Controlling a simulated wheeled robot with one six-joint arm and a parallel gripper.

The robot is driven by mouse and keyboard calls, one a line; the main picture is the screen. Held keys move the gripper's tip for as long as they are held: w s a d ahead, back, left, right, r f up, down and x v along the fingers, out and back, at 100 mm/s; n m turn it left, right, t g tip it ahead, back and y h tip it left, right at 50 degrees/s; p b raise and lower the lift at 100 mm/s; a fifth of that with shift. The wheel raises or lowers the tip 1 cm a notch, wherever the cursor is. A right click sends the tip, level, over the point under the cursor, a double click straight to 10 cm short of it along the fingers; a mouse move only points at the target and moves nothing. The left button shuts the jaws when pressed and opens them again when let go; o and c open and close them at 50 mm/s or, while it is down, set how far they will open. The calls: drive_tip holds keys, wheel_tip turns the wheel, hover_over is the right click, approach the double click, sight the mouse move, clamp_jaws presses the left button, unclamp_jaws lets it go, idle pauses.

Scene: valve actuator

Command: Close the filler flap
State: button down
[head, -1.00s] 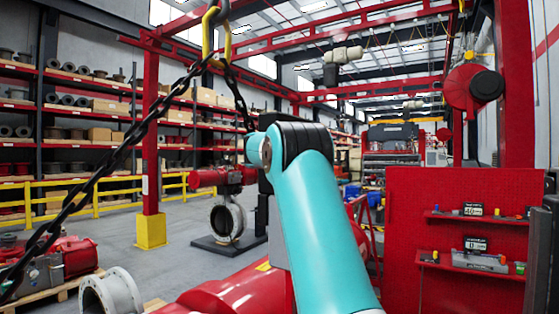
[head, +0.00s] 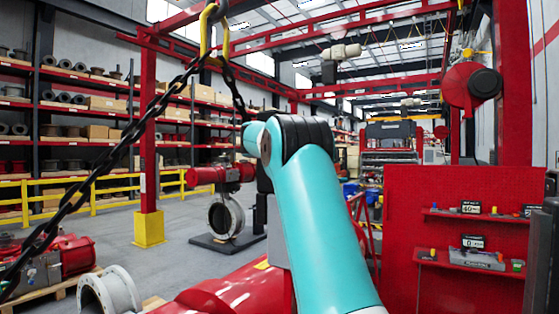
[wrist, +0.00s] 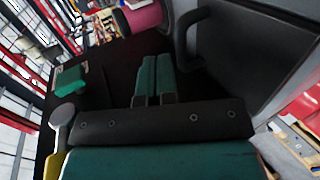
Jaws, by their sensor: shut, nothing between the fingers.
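My gripper (wrist: 154,75) shows in the wrist view as two teal fingers lying side by side, shut with nothing between them. It is in front of a dark, flat black surface (wrist: 108,65). A dark curved handle (wrist: 188,38) stands beyond and to the right of the fingertips, next to a grey panel (wrist: 245,50). I cannot make out the filler flap for certain in either view. In the head view my teal arm hides what lies behind it, and the gripper is out of sight.
In the wrist view a green block (wrist: 70,78) and a pale round knob (wrist: 62,114) are at the left. In the head view a black chain (head: 90,185) hangs at the left, a red pegboard (head: 455,215) stands at the right, and a red cylinder (head: 225,292) lies below.

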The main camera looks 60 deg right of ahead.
drive_tip(key=b+v, duration=0.1)
drive_tip(key=v, duration=1.4)
drive_tip(key=w+a+f+n+t+y+b, duration=0.4)
drive_tip(key=w+a+f+t+b, duration=0.25)
drive_tip(key=w+a+f, duration=0.6)
drive_tip(key=s+a+f+n+y+b, duration=0.25)
drive_tip(key=a+f+y+b, duration=0.2)
drive_tip(key=a+f, duration=1.05)
drive_tip(key=s+a+f+g+y+b, duration=0.1)
drive_tip(key=s+a+f+y+b, duration=0.15)
drive_tip(key=s+a+f, duration=0.35)
drive_tip(key=s+a+f+g+y+b, duration=0.1)
drive_tip(key=s+a+f+y, duration=0.3)
drive_tip(key=a, duration=0.5)
drive_tip(key=s+a+f+g+y+b, duration=0.1)
drive_tip(key=s+a+f+g, duration=0.1)
drive_tip(key=s+a+f, duration=0.2)
drive_tip(key=s+a+f+g+y+b, duration=0.1)
drive_tip(key=s+a+f, duration=0.3)
drive_tip(key=s, duration=0.7)
drive_tip(key=shift+s+a+f+n+g+b, duration=0.25)
drive_tip(key=shift+f+n+g, duration=0.25)
drive_tip(key=shift+f, duration=0.5)
